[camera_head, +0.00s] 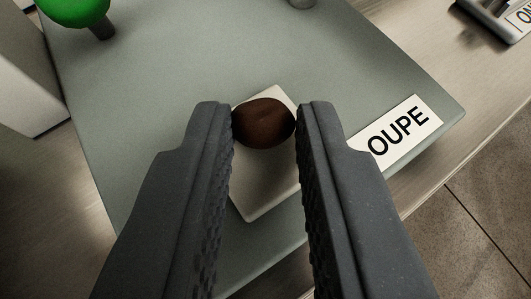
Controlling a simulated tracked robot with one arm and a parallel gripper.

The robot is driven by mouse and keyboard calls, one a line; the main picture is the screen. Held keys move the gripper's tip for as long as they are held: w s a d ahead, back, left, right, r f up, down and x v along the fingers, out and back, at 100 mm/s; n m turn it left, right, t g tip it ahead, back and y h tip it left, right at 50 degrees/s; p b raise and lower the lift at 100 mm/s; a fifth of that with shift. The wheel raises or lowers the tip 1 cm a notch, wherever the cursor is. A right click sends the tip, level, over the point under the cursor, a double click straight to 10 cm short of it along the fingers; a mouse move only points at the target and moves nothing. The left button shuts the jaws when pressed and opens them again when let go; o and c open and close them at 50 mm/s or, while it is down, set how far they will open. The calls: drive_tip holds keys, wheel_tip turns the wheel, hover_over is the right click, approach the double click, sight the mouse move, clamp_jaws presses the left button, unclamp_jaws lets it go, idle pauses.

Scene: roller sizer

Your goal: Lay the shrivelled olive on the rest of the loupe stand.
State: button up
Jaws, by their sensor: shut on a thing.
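My gripper (265,118) is shut on the shrivelled olive (263,124), which is dark brown and pinched between the two fingertips. The olive is over the white rest (262,205) of the loupe stand. I cannot tell whether the olive touches the rest or hangs a little above it. The stand's grey-green base (345,70) lies below, with a white label (403,132) reading "OUPE" in part, its left end hidden by my right finger.
A green round knob on a dark stem (75,10) stands at the top left of the base. A grey post (301,3) shows at the top edge. A pale block (27,75) is at the left. A labelled metal device (497,16) is at the top right. The bench edge runs along the right.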

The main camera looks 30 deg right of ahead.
drive_tip(key=shift+f, duration=0.25)
idle(0.3)
drive_tip(key=o, duration=0.7)
drive_tip(key=v, duration=1.4)
drive_tip(key=w+a+r+n+t+y, duration=0.1)
drive_tip(key=w+a+r, duration=0.2)
drive_tip(key=a+r, duration=0.35)
drive_tip(key=w+a+r+n+t, duration=0.1)
drive_tip(key=w+a+r, duration=0.15)
drive_tip(key=r, duration=0.75)
drive_tip(key=w+a+r+n+t+y, duration=0.1)
drive_tip(key=w+a+r, duration=0.1)
drive_tip(key=a+r, duration=0.45)
drive_tip(key=s+a+r+n+t+y, duration=0.1)
drive_tip(key=s+a+r+y, duration=0.1)
drive_tip(key=s+a+r, duration=0.3)
drive_tip(key=s+a+r+n+y, duration=0.1)
drive_tip(key=s+a+r, duration=0.3)
drive_tip(key=a+r, duration=0.7)
wheel_tip(320, 180, up, 9)
drive_tip(key=shift+s+a+f+n+t+y, duration=0.1)
drive_tip(key=shift+s+a+n+t+y, duration=0.1)
drive_tip(key=shift+s+n+t+y, duration=0.25)
